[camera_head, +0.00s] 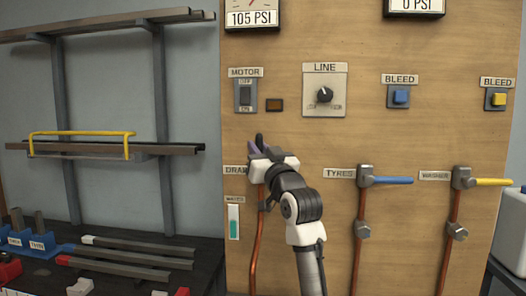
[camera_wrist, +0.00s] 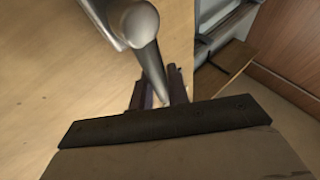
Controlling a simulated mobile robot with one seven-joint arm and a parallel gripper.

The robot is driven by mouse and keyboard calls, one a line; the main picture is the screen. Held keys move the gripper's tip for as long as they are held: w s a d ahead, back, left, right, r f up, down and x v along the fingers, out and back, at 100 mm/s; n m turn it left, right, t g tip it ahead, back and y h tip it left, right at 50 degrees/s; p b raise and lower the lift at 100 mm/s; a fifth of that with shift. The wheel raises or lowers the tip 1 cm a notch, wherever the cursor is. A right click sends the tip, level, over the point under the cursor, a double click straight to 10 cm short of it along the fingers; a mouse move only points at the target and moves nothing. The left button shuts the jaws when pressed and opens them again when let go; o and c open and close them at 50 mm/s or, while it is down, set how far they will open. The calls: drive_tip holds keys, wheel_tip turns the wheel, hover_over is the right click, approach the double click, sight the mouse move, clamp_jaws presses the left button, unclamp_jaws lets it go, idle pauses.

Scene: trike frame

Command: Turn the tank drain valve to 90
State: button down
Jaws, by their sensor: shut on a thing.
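The drain valve sits on the wooden panel behind my gripper (camera_head: 258,147), just right of the partly covered drain label (camera_head: 235,171). In the head view my gripper and wrist hide most of it. In the wrist view the valve shows as a grey rounded body (camera_wrist: 140,22) with a lever (camera_wrist: 152,72) running down from it. My gripper's fingers (camera_wrist: 158,93) are shut on this lever, one on each side, near its far end. The lever's exact angle on the panel is hard to tell.
Right of my arm are the tyres valve with a blue lever (camera_head: 392,180) and the washer valve with a yellow lever (camera_head: 492,182). The motor switch (camera_head: 245,96) and line knob (camera_head: 325,95) are above. A copper pipe (camera_head: 256,245) runs below. A rack (camera_head: 110,148) stands left.

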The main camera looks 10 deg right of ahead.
drive_tip(key=shift+a+n, duration=0.15)
drive_tip(key=shift+n, duration=0.15)
drive_tip(key=c, duration=1.3)
unclamp_jaws()
drive_tip(key=shift+w, duration=0.1)
drive_tip(key=shift+c, duration=0.2)
drive_tip(key=shift+s+f, duration=0.25)
drive_tip(key=shift+s, duration=0.15)
drive_tip(key=b+v, duration=0.4)
drive_tip(key=v, duration=0.9)
drive_tip(key=shift+d+r, duration=0.15)
drive_tip(key=shift+d, duration=0.05)
